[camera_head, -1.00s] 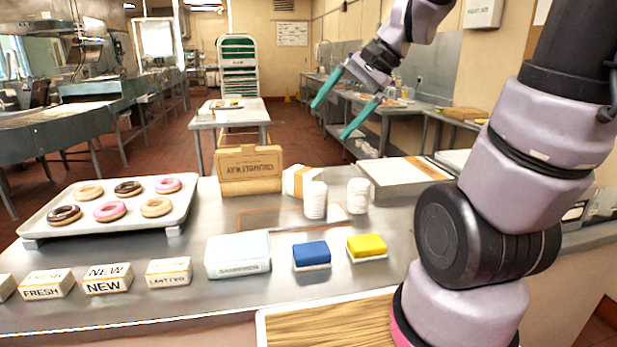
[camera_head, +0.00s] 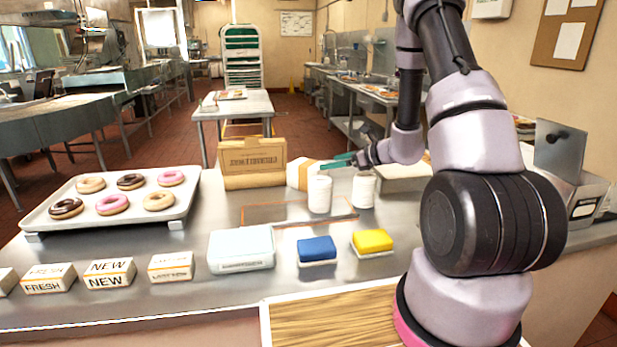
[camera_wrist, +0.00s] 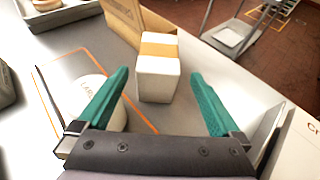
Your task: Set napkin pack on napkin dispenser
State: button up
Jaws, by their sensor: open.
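The napkin pack, a white block with a tan band (camera_wrist: 157,80), stands on the steel counter. In the head view the pack (camera_head: 299,175) is partly hidden behind a white cup. My gripper (camera_wrist: 160,73) is open, with its teal fingers spread to the left and right of the pack in the wrist view; no contact shows. In the head view my gripper (camera_head: 338,162) is just right of the pack. A metal box with a raised plate (camera_head: 590,195) at the right may be the napkin dispenser; I cannot tell for sure.
Two white cups (camera_head: 319,195) (camera_head: 363,190) stand close to my gripper. A brown carton (camera_head: 253,166) is behind the pack. A donut tray (camera_head: 185,205), a pale blue box (camera_head: 241,248), a blue sponge (camera_head: 317,250) and a yellow sponge (camera_head: 373,242) lie on the counter.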

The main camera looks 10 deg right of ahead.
aim_at(315, 165)
jog(key=x, duration=1)
jog(key=shift+w+a, duration=0.2)
jog(key=shift+a, duration=0.15)
jog(key=c, duration=1.4)
jog(key=shift+o, duration=0.2)
notch_tip(315, 165, up, 27)
jog(key=s+d+f+m+t+h, duration=0.3)
jog(key=s+d+f+m+h, duration=0.2)
jog(key=d+f, duration=0.5)
notch_tip(315, 165, down, 4)
jog(key=shift+s+r+m, duration=0.25)
jog(key=shift+s+m, duration=0.05)
jog(key=shift+s, duration=0.25)
jog(key=shift+a, duration=0.1)
